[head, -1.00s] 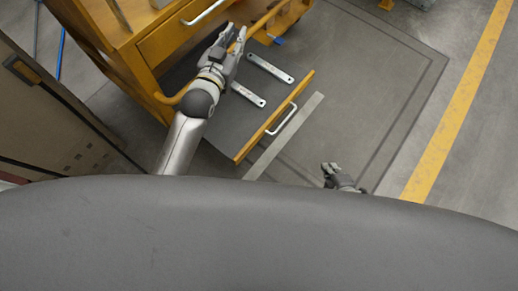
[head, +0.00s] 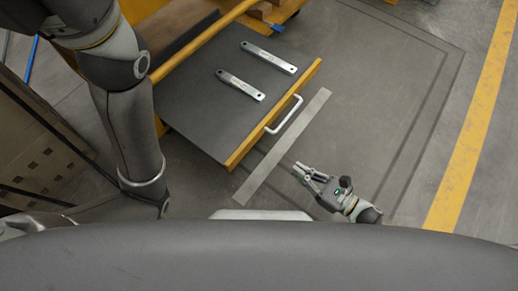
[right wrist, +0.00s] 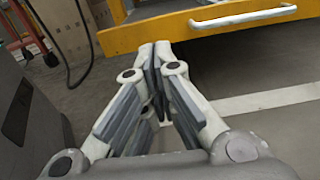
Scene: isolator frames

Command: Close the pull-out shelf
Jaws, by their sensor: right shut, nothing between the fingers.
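The pull-out shelf (head: 190,115) is a dark grey board with a yellow front edge, standing out from a yellow cart. Its silver handle (head: 284,114) is on the front edge. In the right wrist view the yellow front (right wrist: 150,36) and the handle (right wrist: 243,18) show at the top. My right gripper (head: 302,172) is shut and empty, in front of the shelf and apart from the handle; its closed fingers also show in the right wrist view (right wrist: 157,80). My left arm reaches up at the left; its gripper is out of the picture.
Two metal bars (head: 240,85) (head: 269,57) lie on the shelf. The yellow cart rail (head: 205,38) runs behind them. A brown cabinet (head: 40,150) stands at the left. The grey floor right of the shelf is clear, up to a yellow floor line (head: 470,140).

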